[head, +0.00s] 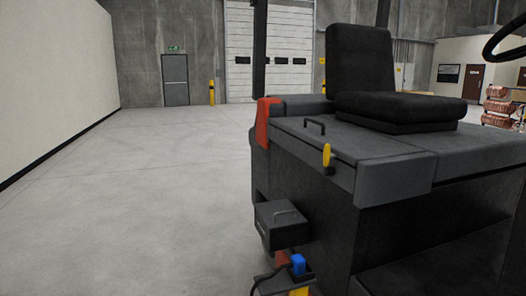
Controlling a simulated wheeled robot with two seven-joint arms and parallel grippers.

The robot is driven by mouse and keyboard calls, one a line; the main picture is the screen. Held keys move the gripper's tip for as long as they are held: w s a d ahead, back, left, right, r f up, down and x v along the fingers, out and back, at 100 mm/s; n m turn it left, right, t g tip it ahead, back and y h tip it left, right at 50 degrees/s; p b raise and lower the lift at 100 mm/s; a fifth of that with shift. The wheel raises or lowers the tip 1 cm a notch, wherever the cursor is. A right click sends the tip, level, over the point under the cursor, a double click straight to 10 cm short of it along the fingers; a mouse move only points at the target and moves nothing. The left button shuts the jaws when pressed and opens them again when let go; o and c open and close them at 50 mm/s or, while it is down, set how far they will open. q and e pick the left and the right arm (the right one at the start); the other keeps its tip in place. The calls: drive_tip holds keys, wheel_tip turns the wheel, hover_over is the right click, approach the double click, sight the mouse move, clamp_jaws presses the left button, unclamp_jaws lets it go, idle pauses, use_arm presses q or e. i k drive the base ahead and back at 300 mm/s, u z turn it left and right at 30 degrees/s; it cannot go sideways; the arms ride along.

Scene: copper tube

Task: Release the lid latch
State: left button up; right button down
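A yellow latch lever (327,156) stands roughly upright on the side just under the lid's edge. Its lower end meets a small dark piece. I cannot tell from here how the latch engages. Neither of my grippers shows in the head view.
A dark box (281,226) juts out lower down, above a blue connector (298,263). The concrete floor (140,200) on the left is clear.

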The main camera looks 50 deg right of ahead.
sight(327, 152)
drive_tip(key=z, duration=0.45)
drive_tip(key=i, duration=1.25)
drive_tip(key=z, duration=1.2)
drive_tip(key=i, duration=0.25)
drive_tip(key=z, duration=0.2)
